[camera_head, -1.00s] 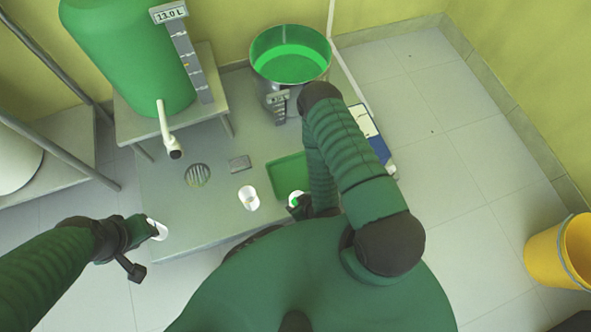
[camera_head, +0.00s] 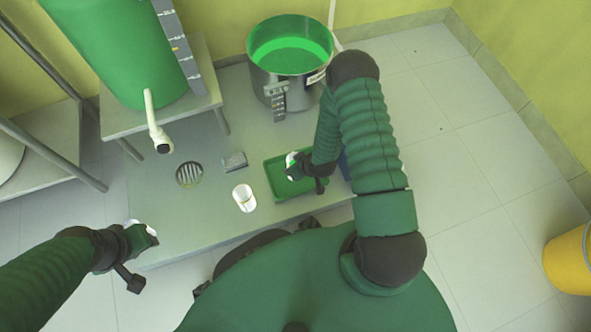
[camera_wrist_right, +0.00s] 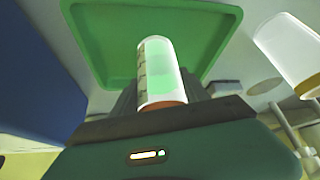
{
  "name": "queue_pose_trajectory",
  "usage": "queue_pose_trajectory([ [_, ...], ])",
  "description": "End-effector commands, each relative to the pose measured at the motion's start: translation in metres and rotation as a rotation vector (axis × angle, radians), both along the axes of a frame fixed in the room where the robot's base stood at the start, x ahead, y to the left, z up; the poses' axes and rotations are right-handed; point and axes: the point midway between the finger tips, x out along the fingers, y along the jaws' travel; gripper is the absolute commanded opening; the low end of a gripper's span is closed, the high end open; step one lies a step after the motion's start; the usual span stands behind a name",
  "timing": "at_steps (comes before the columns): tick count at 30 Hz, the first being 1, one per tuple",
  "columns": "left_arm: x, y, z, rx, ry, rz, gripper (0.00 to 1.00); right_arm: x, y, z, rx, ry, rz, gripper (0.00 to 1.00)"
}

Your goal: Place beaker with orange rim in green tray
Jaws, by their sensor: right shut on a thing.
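My right gripper (camera_head: 297,168) is shut on a clear beaker (camera_wrist_right: 157,65) with an orange band at its near end in the wrist view. Its walls show green and dark markings. The green tray (camera_head: 273,180) is on the grey platform; the beaker is over it in the head view, and the tray floor (camera_wrist_right: 108,50) shows behind it in the wrist view. I cannot tell whether they touch. Part of the tray is hidden by my right arm. My left gripper (camera_head: 146,236) is at the platform's front left, with a small white thing at it; its jaws are unclear.
Another white beaker (camera_head: 244,198) stands on the platform left of the tray. A steel pot with green liquid (camera_head: 290,60) stands behind. A green tank with a white spout (camera_head: 158,135) is at the left, a yellow bucket (camera_head: 570,262) at the right.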

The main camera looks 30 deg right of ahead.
Motion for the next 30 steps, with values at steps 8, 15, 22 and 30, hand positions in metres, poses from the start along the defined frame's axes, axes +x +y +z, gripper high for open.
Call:
queue_pose_trajectory([
  [8, 0.001, 0.000, -0.002, 0.000, -0.002, 0.000, 0.36, 0.000, 0.000, -0.003, -0.001, -0.002, 0.000, 0.02],
  [15, 0.001, 0.000, -0.002, 0.000, -0.001, 0.000, 0.36, 0.000, 0.000, -0.003, -0.001, -0.002, 0.000, 0.75],
  [22, 0.000, 0.000, -0.002, 0.000, -0.001, 0.000, 0.36, 0.000, 0.000, -0.003, -0.001, -0.002, 0.000, 0.75],
  [30, 0.000, 0.000, 0.029, 0.000, -0.001, 0.000, 0.36, -0.016, -0.002, 0.038, -0.001, -0.002, 0.000, 0.75],
])
